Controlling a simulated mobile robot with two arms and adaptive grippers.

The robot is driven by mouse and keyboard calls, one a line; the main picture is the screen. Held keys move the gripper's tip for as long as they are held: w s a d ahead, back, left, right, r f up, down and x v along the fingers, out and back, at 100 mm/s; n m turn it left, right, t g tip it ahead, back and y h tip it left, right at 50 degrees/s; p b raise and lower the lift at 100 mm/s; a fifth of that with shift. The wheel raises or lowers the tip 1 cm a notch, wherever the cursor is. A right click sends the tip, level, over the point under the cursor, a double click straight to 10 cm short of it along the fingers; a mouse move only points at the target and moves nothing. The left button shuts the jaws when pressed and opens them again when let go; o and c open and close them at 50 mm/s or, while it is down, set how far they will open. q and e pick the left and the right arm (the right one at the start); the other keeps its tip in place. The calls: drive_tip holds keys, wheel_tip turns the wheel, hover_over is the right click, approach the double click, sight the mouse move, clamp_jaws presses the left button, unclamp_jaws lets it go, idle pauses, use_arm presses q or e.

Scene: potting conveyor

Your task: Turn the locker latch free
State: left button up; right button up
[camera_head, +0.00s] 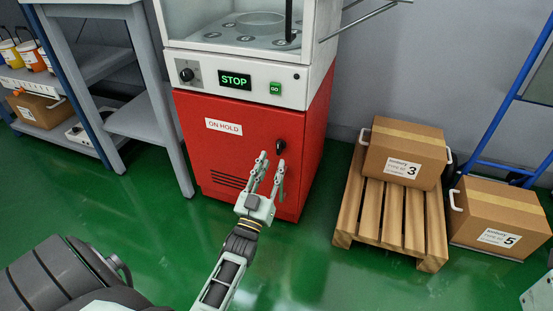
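The locker is a red cabinet (232,152) under a white machine, with its door shut. A small dark latch (281,147) sits near the upper right of the red front. My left gripper (272,162) reaches up in front of the door, its two fingers spread with a gap between them and nothing held. Its fingertips appear just below and slightly left of the latch in the picture. I cannot tell how far they are from the door. My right gripper is not in view.
The machine carries a green STOP display (235,80) and a green button (275,88). A wooden pallet (348,208) with a carton (405,145) stands to the right, beside another carton (501,211). A grey bench (142,122) stands left. Green floor is free in front.

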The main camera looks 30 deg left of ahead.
sight(278, 150)
use_arm(q)
drive_tip(key=shift+b+x, duration=0.6)
drive_tip(key=shift+x, duration=1.75)
drive_tip(key=shift+f, duration=0.1)
drive_tip(key=shift+c, duration=0.2)
clamp_jaws()
